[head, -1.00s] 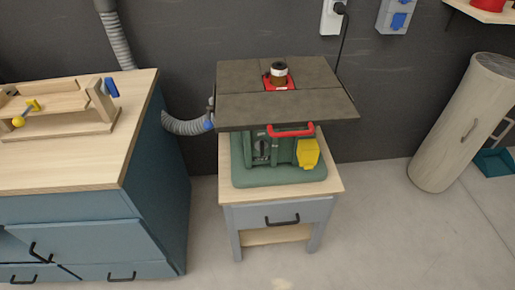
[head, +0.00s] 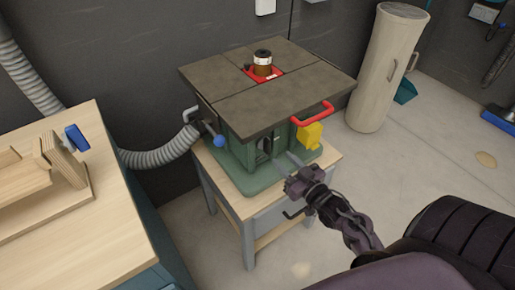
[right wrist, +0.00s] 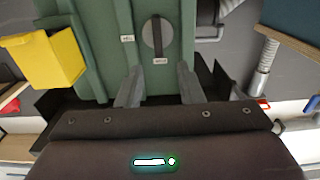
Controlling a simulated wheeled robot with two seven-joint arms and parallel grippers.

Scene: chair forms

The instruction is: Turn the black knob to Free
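The black knob (right wrist: 157,35) is a dark bar on a round grey disc on the green machine body (right wrist: 105,25). In the right wrist view the bar stands roughly vertical, with one small white label just below and another to the left; their words are too small to read. In the head view the knob (head: 265,147) is small, on the machine's front under the tabletop. My right gripper (head: 290,168) is in front of it. In the right wrist view its fingers (right wrist: 159,86) are apart and empty, below the knob and not touching it. My left gripper is not in view.
A grey tabletop (head: 220,90) with a red handle (head: 312,115) overhangs the front. A yellow box (head: 309,135) sits right of the knob. A blue-ended lever (head: 218,141) and grey hose (head: 160,153) are at left. A wooden bench (head: 110,215) stands lower left. Floor at right is mostly open.

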